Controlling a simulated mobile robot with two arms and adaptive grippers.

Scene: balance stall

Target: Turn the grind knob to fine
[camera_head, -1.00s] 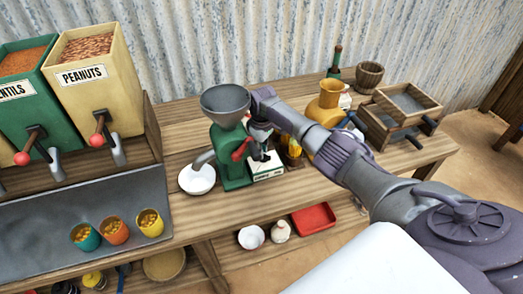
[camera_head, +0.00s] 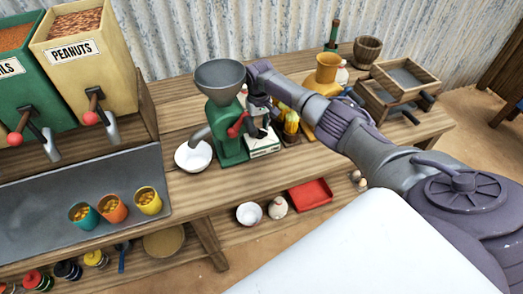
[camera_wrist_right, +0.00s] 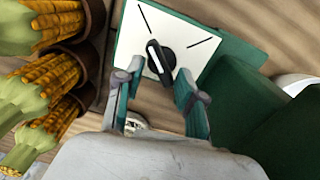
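The green grinder (camera_head: 232,138) stands on the wooden counter with a grey hopper (camera_head: 220,76) on top and a red crank handle (camera_head: 237,127). Its white plate (camera_head: 263,148) faces up at the base. In the right wrist view, the plate (camera_wrist_right: 133,42) carries a black grind knob (camera_wrist_right: 160,57) with a white stripe and two black line marks. No readable label shows there. My right gripper (camera_wrist_right: 158,74) is open, with a fingertip on either side of the knob's near end and gaps visible; contact cannot be told. It also shows above the plate in the head view (camera_head: 258,126). My left gripper is out of view.
A white bowl (camera_head: 193,157) sits left of the grinder. Corn cobs in brown holders (camera_wrist_right: 60,60) stand close beside my right gripper. A yellow pot (camera_head: 326,72) and wooden sieve boxes (camera_head: 404,76) are farther right. The counter's front edge is clear.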

